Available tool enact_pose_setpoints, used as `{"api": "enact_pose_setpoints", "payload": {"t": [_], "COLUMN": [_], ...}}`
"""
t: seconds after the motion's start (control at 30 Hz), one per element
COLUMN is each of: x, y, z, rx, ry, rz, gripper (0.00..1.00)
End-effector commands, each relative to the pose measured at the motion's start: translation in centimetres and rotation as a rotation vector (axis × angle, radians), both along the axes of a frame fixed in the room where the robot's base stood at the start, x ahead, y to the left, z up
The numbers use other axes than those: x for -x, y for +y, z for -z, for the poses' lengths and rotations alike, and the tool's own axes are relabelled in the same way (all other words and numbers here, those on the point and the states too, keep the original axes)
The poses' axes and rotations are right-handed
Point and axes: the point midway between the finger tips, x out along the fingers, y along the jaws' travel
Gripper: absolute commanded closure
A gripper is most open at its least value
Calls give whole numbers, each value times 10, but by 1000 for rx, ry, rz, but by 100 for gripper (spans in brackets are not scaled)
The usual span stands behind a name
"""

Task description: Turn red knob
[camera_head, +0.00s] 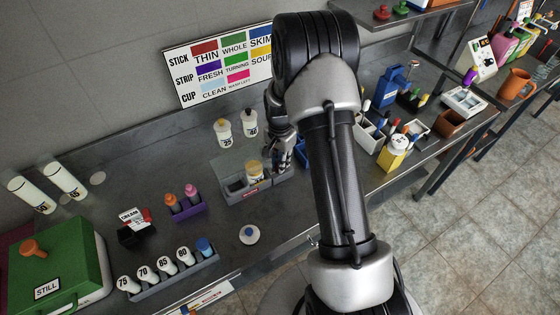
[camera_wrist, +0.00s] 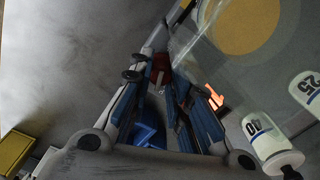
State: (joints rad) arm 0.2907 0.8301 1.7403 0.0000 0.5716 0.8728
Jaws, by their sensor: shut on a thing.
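In the wrist view the red knob (camera_wrist: 160,66) shows as a small dark red piece at the tips of my blue-padded fingers. My gripper (camera_wrist: 163,76) is shut on it, with the fingers converging there. The knob's lower part and its mount are hidden by the fingers. In the head view my gripper (camera_head: 283,152) points down beside the right end of a grey box device (camera_head: 240,187). My arm and gripper cover the knob in that view, so its turn angle cannot be told.
A yellow-topped jar (camera_head: 255,170) sits in the device. White bottles 25 (camera_head: 223,133) and 40 (camera_head: 250,124) stand behind it. An orange pointer (camera_wrist: 213,97) and a blue thing (camera_wrist: 150,125) show close to my fingers.

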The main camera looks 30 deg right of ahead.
Motion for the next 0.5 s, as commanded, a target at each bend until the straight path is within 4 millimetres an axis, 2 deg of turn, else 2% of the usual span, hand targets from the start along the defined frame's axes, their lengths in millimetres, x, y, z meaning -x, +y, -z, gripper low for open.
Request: {"api": "enact_pose_setpoints", "payload": {"t": [0.2,0.5], "x": [-1,-1], "y": [0,0], "z": [-1,-1], "rx": [1,0], "ry": [-3,-2], "rz": [173,331], "gripper": [100,100]}}
